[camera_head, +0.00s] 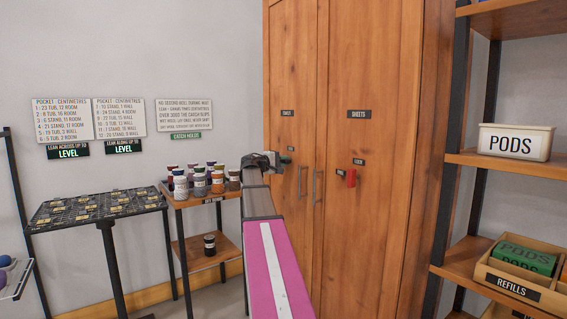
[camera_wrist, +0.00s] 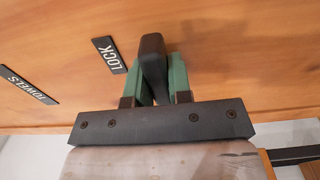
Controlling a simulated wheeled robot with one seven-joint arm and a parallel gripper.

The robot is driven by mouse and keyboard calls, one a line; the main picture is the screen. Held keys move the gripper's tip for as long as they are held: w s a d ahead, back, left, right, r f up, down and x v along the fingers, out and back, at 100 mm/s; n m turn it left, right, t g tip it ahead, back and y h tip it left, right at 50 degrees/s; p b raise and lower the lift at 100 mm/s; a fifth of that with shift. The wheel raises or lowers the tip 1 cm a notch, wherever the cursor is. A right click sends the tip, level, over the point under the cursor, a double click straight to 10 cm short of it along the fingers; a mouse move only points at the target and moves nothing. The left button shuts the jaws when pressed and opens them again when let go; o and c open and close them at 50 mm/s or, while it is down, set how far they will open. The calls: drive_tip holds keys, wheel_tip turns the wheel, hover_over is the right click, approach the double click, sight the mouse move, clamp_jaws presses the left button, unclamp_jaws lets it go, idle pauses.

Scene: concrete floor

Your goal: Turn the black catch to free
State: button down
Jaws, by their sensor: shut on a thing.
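The black catch (camera_wrist: 153,55) is on the wooden cabinet door in the wrist view, with its rounded end toward the top of the picture. My gripper (camera_wrist: 157,78) has its two green fingers closed on either side of it. The LOCK label (camera_wrist: 109,55) is just left of the catch. The TOWELS label (camera_wrist: 28,85) is farther left. In the head view my gripper (camera_head: 272,159) is against the left door (camera_head: 292,60), and the catch is hidden behind it or too small to make out.
The right door bears a red catch (camera_head: 351,178) and a SHEETS label (camera_head: 359,114). Two door handles (camera_head: 317,187) stand out near the middle. A small table with several jars (camera_head: 200,185) is close to the left of my arm. Shelves with a PODS bin (camera_head: 515,142) stand right.

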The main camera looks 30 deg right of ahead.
drive_tip(key=c, duration=1)
unclamp_jaws()
drive_tip(key=shift+c, duration=0.2)
drive_tip(key=a, duration=1)
drive_tip(key=shift+s+a, duration=0.4)
drive_tip(key=s+a+f+y, duration=0.2)
drive_tip(key=a+f+y, duration=0.15)
drive_tip(key=f, duration=0.65)
drive_tip(key=s+a+f+t+y, duration=0.15)
drive_tip(key=a+f, duration=0.35)
drive_tip(key=f, duration=0.5)
drive_tip(key=s+a+f+y, duration=0.3)
drive_tip(key=a+f+y, duration=0.15)
drive_tip(key=f, duration=0.55)
drive_tip(key=s+a+f+m+g+y, duration=0.1)
drive_tip(key=s+a+f+y, duration=0.7)
drive_tip(key=s+a+f, duration=1)
drive_tip(key=a+f+g, duration=0.1)
drive_tip(key=a+f, duration=0.2)
drive_tip(key=shift+f+g, duration=0.35)
